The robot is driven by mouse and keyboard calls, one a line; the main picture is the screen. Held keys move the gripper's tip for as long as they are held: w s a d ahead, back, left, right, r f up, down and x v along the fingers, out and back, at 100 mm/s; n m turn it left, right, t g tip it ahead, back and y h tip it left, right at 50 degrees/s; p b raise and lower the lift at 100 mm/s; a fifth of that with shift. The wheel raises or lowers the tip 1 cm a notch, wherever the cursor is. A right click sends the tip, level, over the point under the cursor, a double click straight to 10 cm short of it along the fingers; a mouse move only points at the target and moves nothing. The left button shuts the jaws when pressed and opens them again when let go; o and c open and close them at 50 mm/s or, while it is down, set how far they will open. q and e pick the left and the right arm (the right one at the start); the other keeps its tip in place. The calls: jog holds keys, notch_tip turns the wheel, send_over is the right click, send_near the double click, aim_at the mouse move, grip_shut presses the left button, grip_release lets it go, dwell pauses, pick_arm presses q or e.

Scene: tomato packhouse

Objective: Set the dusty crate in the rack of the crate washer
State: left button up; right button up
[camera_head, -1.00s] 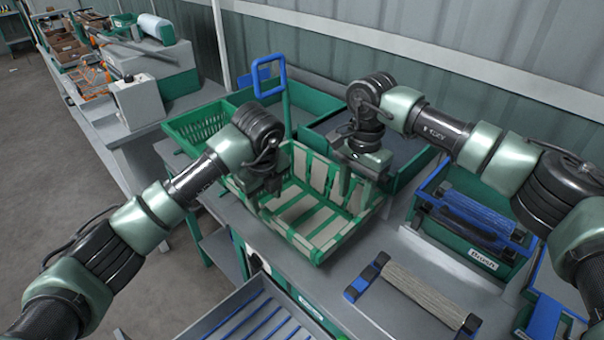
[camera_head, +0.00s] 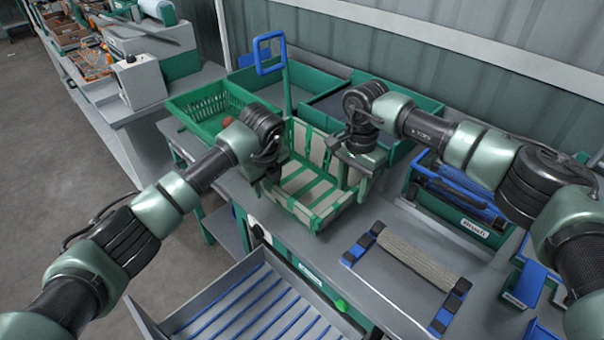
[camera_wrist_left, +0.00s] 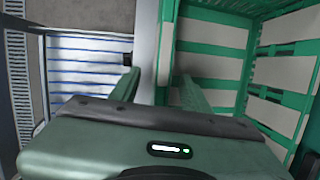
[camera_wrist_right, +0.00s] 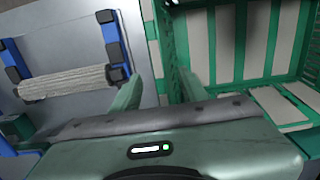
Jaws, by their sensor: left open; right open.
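The dusty crate (camera_head: 312,196), green with pale grey-beige panels, stands on the grey bench between my two grippers. My left gripper (camera_head: 270,183) is open at its left wall; in the left wrist view that crate wall (camera_wrist_left: 167,45) runs between the fingers. My right gripper (camera_head: 358,168) is open at the right wall; in the right wrist view that wall (camera_wrist_right: 152,30) also lies between the fingers. I cannot tell whether the fingers touch it. The washer rack (camera_head: 262,303), a grey tray with blue bars, is low at the front; it also shows in the left wrist view (camera_wrist_left: 90,66).
A green basket (camera_head: 205,107) with a red tomato stands behind left of the crate. A blue-handled upright (camera_head: 286,95) rises behind the crate. A roller brush with blue ends (camera_head: 418,262) lies to the right, near a labelled brush bin (camera_head: 470,226). The rack's bars are bare.

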pick_arm(q)
jog(key=shift+w+f, duration=0.4)
jog(key=shift+f, duration=0.2)
pick_arm(e)
jog(key=shift+w+f, duration=0.3)
jog(key=shift+f, duration=0.25)
pick_arm(q)
jog(key=shift+s+r, duration=0.1)
jog(key=shift+c, duration=0.7)
pick_arm(e)
jog(key=shift+s+r, duration=0.1)
jog(key=shift+c, duration=0.6)
pick_arm(q)
jog(key=shift+s, duration=0.1)
grip_shut()
pick_arm(e)
jog(key=shift+s, duration=0.1)
grip_shut()
